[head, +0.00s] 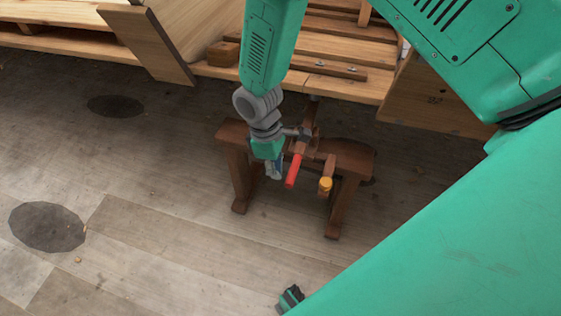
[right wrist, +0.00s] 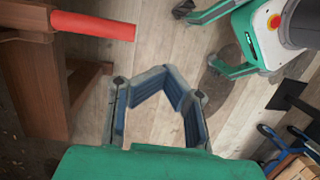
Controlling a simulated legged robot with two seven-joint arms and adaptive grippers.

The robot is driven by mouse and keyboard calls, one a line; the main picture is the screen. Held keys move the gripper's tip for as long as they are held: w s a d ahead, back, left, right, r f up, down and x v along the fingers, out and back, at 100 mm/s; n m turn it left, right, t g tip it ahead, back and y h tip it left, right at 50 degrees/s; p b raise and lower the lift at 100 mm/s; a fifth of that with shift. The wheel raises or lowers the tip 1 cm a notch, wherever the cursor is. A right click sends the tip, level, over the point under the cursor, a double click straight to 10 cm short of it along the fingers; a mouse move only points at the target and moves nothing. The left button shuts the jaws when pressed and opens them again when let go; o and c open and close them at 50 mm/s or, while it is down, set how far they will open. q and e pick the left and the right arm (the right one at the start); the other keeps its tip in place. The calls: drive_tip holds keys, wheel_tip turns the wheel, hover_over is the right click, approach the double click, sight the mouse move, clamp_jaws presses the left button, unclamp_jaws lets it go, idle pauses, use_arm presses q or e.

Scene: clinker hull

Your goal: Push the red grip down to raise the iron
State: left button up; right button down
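The red grip (head: 293,171) is a short red rod on the near end of a lever on a dark wooden stand (head: 347,152). It slants down toward the viewer. My right gripper (head: 275,168) is just left of the grip, pointing down, with a small gap in the picture. In the right wrist view the red grip (right wrist: 93,25) is at the upper left, outside the fingers. The blue fingers of the right gripper (right wrist: 166,76) bend inward and their tips meet, with nothing between them. I cannot make out the iron clearly.
A yellow-ended peg (head: 325,184) sticks out right of the grip. The planked wooden hull (head: 335,85) stands behind the stand. Dark round patches (head: 47,226) mark the open plank floor at left. Blue-handled gear and a crate (right wrist: 298,165) show in the wrist view.

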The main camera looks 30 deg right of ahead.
drive_tip(key=shift+s+a+p+v, duration=0.1)
drive_tip(key=shift+s+p+v, duration=0.05)
drive_tip(key=shift+v, duration=0.6)
drive_tip(key=shift+s+a+p+v, duration=0.1)
drive_tip(key=shift+s+v, duration=0.05)
drive_tip(key=shift+v, duration=0.6)
drive_tip(key=shift+s+a+p+v, duration=0.1)
drive_tip(key=shift+s+p+v, duration=0.05)
drive_tip(key=shift+v, duration=0.65)
drive_tip(key=shift+a, duration=0.1)
drive_tip(key=s+d+f+m+t, duration=0.1)
drive_tip(key=s+d+f+m, duration=0.1)
drive_tip(key=s, duration=0.5)
drive_tip(key=s+d+f+m+t, duration=0.1)
drive_tip(key=s+d+f+m, duration=0.1)
drive_tip(key=s, duration=0.5)
drive_tip(key=s+d+f+m, duration=0.1)
drive_tip(key=s+f+m, duration=0.2)
drive_tip(key=s, duration=0.4)
drive_tip(key=shift+d+f+m+t+y, duration=0.3)
drive_tip(key=shift+d+f+t+y, duration=0.1)
drive_tip(key=shift+f, duration=0.5)
